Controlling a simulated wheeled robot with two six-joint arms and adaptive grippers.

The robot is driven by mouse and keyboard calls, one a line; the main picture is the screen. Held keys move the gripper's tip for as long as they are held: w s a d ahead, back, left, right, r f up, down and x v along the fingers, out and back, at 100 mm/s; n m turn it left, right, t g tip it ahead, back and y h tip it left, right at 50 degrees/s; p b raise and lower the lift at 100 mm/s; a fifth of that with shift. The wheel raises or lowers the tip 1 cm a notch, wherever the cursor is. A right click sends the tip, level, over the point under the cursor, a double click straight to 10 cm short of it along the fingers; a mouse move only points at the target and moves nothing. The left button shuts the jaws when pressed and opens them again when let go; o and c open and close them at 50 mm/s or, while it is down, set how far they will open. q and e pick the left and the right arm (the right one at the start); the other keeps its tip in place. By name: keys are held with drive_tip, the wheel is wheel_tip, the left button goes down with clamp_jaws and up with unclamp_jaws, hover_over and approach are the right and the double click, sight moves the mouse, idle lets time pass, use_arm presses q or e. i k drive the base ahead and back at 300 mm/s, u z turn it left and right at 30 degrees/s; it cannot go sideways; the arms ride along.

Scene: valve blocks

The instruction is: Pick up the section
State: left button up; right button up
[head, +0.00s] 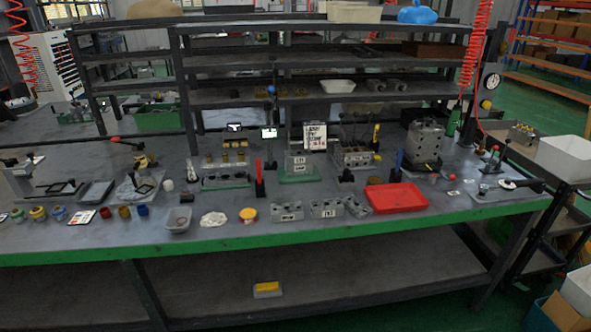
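Three small grey metal valve block sections stand in a row near the front edge of the bench: a left section (287,212), a middle section (326,209) and a right section (357,206). Each has a small pale label or marking on or near its front face, too small to read surely. They sit just left of the red tray. A larger grey valve block (425,143) stands further back at the right. Neither of my grippers is in view.
The bench (240,232) has a green front edge. A red tray (396,198), a yellow-topped round tin (248,215), a white cloth (213,219) and a clear dish (177,220) lie near the sections. Fixtures with upright handles stand behind. Shelves (320,99) rise at the back.

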sight(297, 157)
drive_tip(key=u, duration=0.3)
drive_tip(key=i, duration=0.85)
drive_tip(key=u, duration=0.4)
